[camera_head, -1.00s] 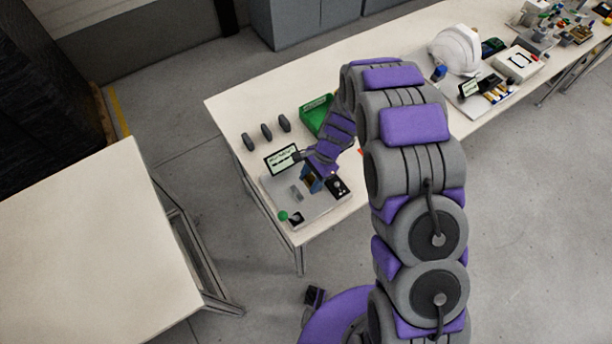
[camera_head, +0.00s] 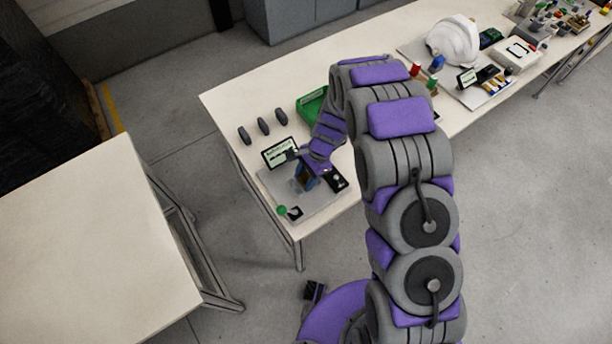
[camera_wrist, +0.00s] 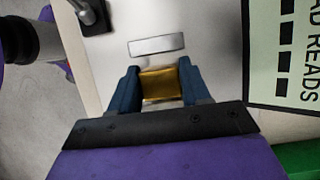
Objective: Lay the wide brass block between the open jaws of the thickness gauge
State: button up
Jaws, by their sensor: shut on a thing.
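The wide brass block (camera_wrist: 160,86) is held between the two blue fingers of my gripper (camera_wrist: 158,74) in the wrist view. The gripper is shut on it. In the head view my gripper (camera_head: 302,181) is low over the pale plate (camera_head: 325,205) of the gauge station, with its wrist covering part of it. A flat light-grey metal piece (camera_wrist: 157,44) lies just beyond the block in the wrist view, apart from it; it may be part of the gauge. The gauge jaws cannot be made out clearly. Whether the block touches the plate cannot be told.
A display (camera_head: 281,153) stands at the back of the plate; it shows large at right in the wrist view (camera_wrist: 290,55). A green knob (camera_head: 282,210) is at the front, a black device (camera_head: 337,180) at right. Several dark oval pieces (camera_head: 264,127) and a green bin (camera_head: 312,105) stand behind.

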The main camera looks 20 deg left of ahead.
jog(key=shift+a+f, duration=0.25)
jog(key=shift+a, duration=0.05)
jog(key=o, duration=0.9)
jog(key=shift+c, duration=0.2)
jog(key=o, duration=0.4)
jog(key=shift+d+r, duration=0.1)
jog(key=shift+d, duration=0.25)
jog(key=shift+w+a+r, duration=0.1)
jog(key=shift+r, duration=0.15)
jog(key=p+v, duration=0.2)
jog(key=v, duration=1.4)
jog(key=shift+r, duration=0.35)
jog(key=shift+d+r, duration=0.1)
jog(key=shift+d, duration=0.15)
